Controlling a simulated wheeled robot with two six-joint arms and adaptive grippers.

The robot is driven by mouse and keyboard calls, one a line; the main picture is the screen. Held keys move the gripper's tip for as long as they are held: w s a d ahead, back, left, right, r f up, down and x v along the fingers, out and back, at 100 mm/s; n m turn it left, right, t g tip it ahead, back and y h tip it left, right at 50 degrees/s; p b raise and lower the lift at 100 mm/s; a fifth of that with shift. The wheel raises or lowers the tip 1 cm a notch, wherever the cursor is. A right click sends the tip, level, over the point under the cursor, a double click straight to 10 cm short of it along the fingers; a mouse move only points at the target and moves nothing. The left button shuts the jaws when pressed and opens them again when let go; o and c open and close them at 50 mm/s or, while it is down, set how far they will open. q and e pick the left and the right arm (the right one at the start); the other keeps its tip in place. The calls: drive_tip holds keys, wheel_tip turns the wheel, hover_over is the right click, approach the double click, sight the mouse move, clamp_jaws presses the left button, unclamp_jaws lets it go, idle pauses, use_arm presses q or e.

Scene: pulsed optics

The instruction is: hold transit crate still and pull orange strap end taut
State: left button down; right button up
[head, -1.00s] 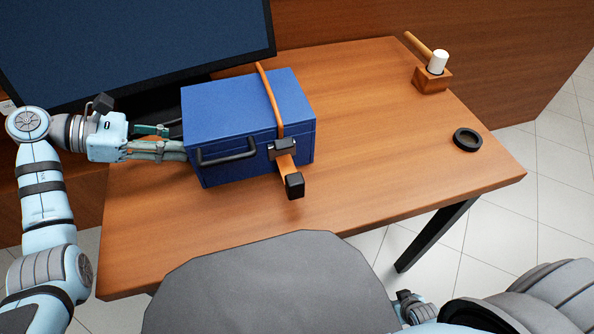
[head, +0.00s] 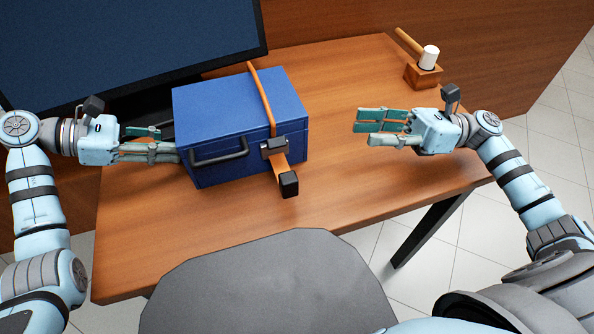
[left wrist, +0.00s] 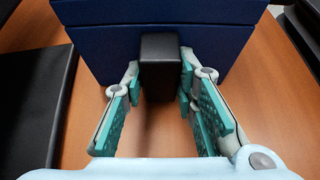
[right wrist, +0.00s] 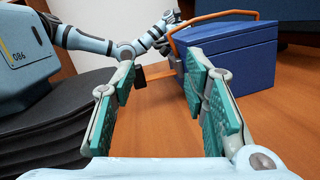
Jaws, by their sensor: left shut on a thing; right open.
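The blue transit crate (head: 215,108) sits upright on the table. An orange strap (head: 262,95) runs over its lid and through a dark buckle (head: 274,146) on the front. The orange strap end (head: 279,165) hangs out below the buckle, with a black tab (head: 289,184) at its tip. My left gripper (head: 172,143) is at the crate's left side. In the left wrist view it is shut on a dark block (left wrist: 160,62) on that side. My right gripper (head: 362,122) is open and empty, right of the crate and apart from it. The crate also shows in the right wrist view (right wrist: 238,68).
A mallet (head: 430,57) rests at a small wooden block (head: 422,76) at the table's back right. A dark monitor (head: 130,50) stands behind the crate. The table (head: 335,180) is bare between the crate and my right gripper.

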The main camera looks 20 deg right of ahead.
sight(283, 170)
drive_tip(key=s+a+n+g, duration=0.1)
drive_tip(key=s+a+f+n+g+h, duration=0.1)
drive_tip(key=n, duration=0.1)
drive_tip(key=s+a+f+n+g, duration=0.1)
drive_tip(key=shift+a+n, duration=0.3)
drive_tip(key=shift+a, duration=0.1)
drive_tip(key=a, duration=1.1)
drive_tip(key=shift+s+a, duration=0.1)
drive_tip(key=shift+a, duration=0.15)
drive_tip(key=shift+c, duration=0.3)
clamp_jaws()
